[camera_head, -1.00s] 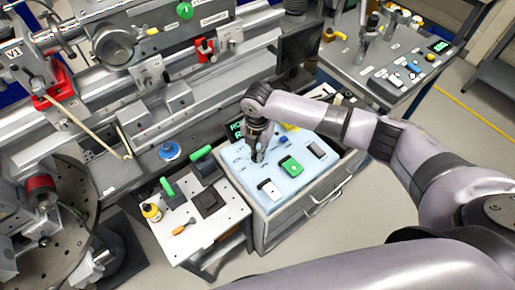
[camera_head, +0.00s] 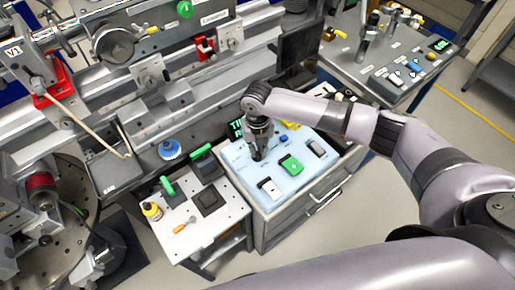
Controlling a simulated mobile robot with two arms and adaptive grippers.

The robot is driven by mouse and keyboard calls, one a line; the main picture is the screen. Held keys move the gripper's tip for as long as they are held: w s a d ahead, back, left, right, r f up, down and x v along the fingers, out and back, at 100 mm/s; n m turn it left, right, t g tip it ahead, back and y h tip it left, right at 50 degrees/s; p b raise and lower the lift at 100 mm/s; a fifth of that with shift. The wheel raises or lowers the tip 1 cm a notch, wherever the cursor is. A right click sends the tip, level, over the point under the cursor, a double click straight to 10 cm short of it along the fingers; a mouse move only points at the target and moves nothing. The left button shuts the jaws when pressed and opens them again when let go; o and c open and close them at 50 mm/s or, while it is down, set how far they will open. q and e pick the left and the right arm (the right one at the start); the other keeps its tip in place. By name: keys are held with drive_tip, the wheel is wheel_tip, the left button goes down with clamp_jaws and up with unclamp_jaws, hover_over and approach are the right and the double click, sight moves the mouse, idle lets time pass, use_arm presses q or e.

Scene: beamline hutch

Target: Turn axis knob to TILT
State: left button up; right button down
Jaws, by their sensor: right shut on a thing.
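The light blue control panel (camera_head: 245,172) sits on top of a grey drawer cabinet in the middle of the view. My right gripper (camera_head: 257,158) points down onto the panel's left part and is shut on the axis knob, which its fingers hide. A small dark display with green text (camera_head: 236,129) stands behind the panel, partly covered by my gripper; its text seems to begin with "TI". My left gripper is not in view.
The panel also carries a green switch (camera_head: 291,165), a white rocker (camera_head: 269,188), a dark block (camera_head: 317,148) and a blue button (camera_head: 284,139). A white side table (camera_head: 208,228) with green-handled tools stands to the left. A second panel table (camera_head: 350,70) is at upper right.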

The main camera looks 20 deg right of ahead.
sight(257, 151)
drive_tip(key=shift+w, duration=0.1)
idle(0.5)
drive_tip(key=c, duration=1.6)
unclamp_jaws()
drive_tip(key=shift+c, duration=0.2)
wheel_tip(257, 151, up, 12)
